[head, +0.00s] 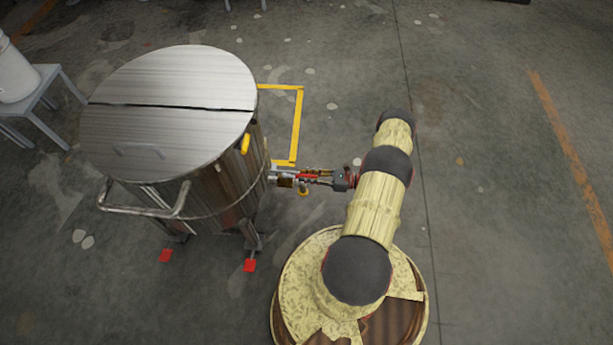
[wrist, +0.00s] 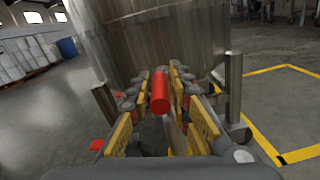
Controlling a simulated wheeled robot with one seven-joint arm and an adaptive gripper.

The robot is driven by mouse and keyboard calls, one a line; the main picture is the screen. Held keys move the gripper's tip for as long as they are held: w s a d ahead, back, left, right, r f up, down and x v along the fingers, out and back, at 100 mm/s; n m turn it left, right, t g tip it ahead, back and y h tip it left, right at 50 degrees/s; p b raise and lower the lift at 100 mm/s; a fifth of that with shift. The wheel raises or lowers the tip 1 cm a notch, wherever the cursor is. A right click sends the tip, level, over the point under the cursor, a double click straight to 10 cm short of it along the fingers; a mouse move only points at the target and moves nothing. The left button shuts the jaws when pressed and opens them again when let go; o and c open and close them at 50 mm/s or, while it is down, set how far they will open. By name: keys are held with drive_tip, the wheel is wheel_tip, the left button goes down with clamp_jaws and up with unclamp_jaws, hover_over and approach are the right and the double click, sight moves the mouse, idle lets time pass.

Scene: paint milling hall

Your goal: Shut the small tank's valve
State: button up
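The small tank (head: 170,78) is a steel drum with a split lid, at the left of the head view. Its steel wall (wrist: 150,35) fills the upper middle of the wrist view. The valve (head: 286,181) juts from the tank's right side, with a red lever (head: 308,176) pointing towards my arm. My gripper (head: 322,178) is at the lever. In the wrist view the red lever end (wrist: 159,92) lies between the two fingers of my gripper (wrist: 160,82). The fingers look apart, with narrow gaps beside the lever. The valve body is mostly hidden there.
A yellow floor marking (head: 299,125) lies behind the valve. A grey stand (head: 42,105) with a white container (head: 14,75) is at far left. Floor at right is clear.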

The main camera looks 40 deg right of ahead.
clamp_jaws()
idle(0.3)
idle(0.4)
